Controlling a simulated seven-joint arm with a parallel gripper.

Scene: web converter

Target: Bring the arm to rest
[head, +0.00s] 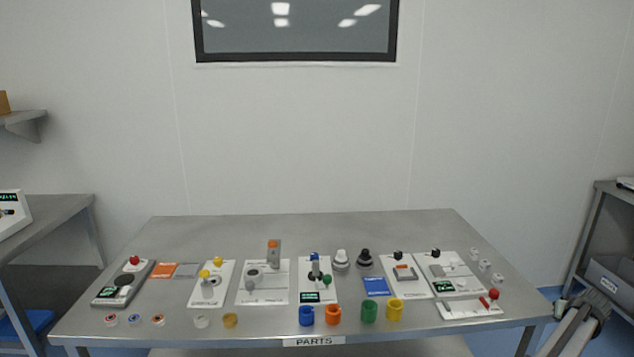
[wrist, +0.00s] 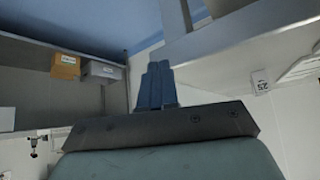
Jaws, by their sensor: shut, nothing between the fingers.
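My gripper (wrist: 159,68) is shut and empty in the wrist view, its blue-grey fingers together with nothing between them. In the head view, part of my arm (head: 580,322) is at the lower right, beyond the right end of the steel table (head: 300,228). It is clear of the devices on the table. The exact fingertips are too small to make out in the head view.
White device panels (head: 265,282), coloured cups (head: 332,315) and small knobs stand along the table. A grey shelf unit (head: 606,215) with a bin is close to my arm at right. The wrist view shows a cardboard box (wrist: 66,67) on a shelf.

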